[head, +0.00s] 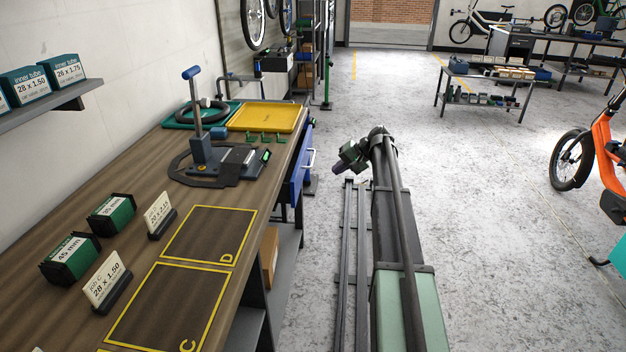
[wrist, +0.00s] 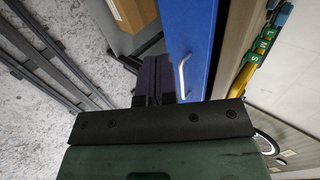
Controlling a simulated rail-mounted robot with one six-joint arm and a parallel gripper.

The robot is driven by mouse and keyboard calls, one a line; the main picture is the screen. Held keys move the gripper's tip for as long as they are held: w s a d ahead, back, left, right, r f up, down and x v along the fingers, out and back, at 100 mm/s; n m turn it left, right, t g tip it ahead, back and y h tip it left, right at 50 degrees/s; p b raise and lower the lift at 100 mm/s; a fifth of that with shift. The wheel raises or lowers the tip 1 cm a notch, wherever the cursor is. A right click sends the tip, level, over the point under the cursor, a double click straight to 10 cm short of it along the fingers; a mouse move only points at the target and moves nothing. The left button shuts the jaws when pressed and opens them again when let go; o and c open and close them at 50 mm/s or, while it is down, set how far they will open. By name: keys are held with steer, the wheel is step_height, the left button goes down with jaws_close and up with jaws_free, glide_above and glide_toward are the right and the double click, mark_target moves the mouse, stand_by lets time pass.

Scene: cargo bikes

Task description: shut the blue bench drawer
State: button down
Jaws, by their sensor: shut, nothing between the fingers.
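The blue bench drawer (head: 301,166) is under the right edge of the workbench, below the yellow tray. Its front seems to stand out past the bench edge, but I cannot tell how far. In the wrist view, the blue drawer front (wrist: 186,30) fills the upper middle, with a silver bar handle (wrist: 183,76) on it. My gripper (head: 338,168) is to the right of the drawer, over the floor. In the wrist view, my gripper's dark purple fingers (wrist: 154,80) are together and empty, left of the handle. I cannot tell whether they touch the front.
The wooden workbench (head: 130,175) runs along the left wall. Near the drawer, it bears a yellow tray (head: 264,118), green parts and a clamp stand (head: 200,150). A cardboard box (head: 269,258) is on the shelf below. The floor right of my rail is clear up to an orange bike (head: 604,160).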

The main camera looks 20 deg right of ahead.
mark_target(298, 187)
steer(key=b+x, duration=0.2)
steer(key=x, duration=0.2)
steer(key=r+b+x, duration=0.1)
steer(key=b+x, duration=0.1)
steer(key=x, duration=0.2)
steer(key=a+b+x, duration=0.1)
steer(key=b+x, duration=0.1)
steer(key=x, duration=0.2)
steer(key=shift+w+a+r+b, duration=0.15)
steer(key=shift+w+a+b, duration=0.15)
steer(key=shift+w, duration=0.1)
steer(key=shift+w+a, duration=0.25)
steer(key=shift+a, duration=0.05)
